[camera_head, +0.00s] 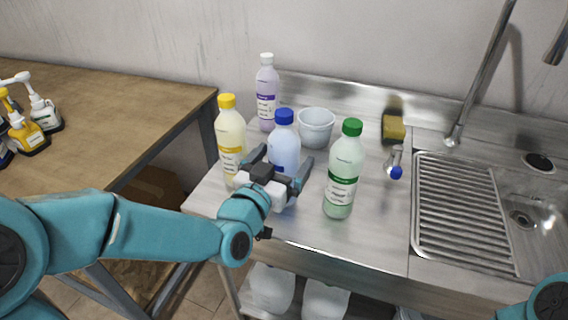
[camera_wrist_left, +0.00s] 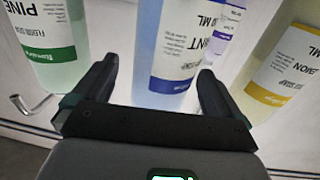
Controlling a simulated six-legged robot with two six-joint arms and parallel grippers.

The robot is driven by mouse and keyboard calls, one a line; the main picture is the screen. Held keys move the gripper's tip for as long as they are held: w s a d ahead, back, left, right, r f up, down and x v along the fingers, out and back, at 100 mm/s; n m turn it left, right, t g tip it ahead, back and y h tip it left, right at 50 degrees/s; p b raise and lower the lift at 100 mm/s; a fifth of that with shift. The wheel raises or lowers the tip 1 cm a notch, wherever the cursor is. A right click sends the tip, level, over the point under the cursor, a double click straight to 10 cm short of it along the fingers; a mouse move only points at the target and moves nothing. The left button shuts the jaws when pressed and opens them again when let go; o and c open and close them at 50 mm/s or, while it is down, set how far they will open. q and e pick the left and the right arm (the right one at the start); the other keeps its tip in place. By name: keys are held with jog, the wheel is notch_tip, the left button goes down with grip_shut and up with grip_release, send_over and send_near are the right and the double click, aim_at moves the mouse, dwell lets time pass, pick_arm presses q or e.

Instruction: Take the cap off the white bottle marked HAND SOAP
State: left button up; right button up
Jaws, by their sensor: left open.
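No white bottle with readable HAND SOAP lettering shows. The pale bottle with a white cap (camera_head: 266,97) stands at the back of the steel counter; its purple label is too small to read in the head view. My left gripper (camera_head: 284,162) is open, with its fingers on either side of the blue bottle with a blue cap (camera_head: 284,141). In the left wrist view the blue bottle (camera_wrist_left: 172,45) stands upright between the open fingers, apart from them as far as I can tell. The yellow-capped bottle (camera_head: 230,138) stands to its left. My right gripper is out of view.
A green-capped bottle (camera_head: 345,170) stands right of the gripper. A clear tub (camera_head: 316,127) is behind. A sponge (camera_head: 393,128) and a small blue-tipped item (camera_head: 395,164) lie near the sink drainer (camera_head: 460,212). Pump bottles (camera_head: 28,128) stand on the wooden table (camera_head: 110,120).

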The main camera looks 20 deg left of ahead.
pick_arm(q)
jog(key=w, duration=0.3)
jog(key=shift+w+d+f, duration=0.1)
jog(key=shift+w, duration=0.15)
jog(key=c, duration=1.4)
notch_tip(320, 180, up, 20)
jog(key=p, duration=0.5)
jog(key=o, duration=0.4)
jog(key=c, duration=0.5)
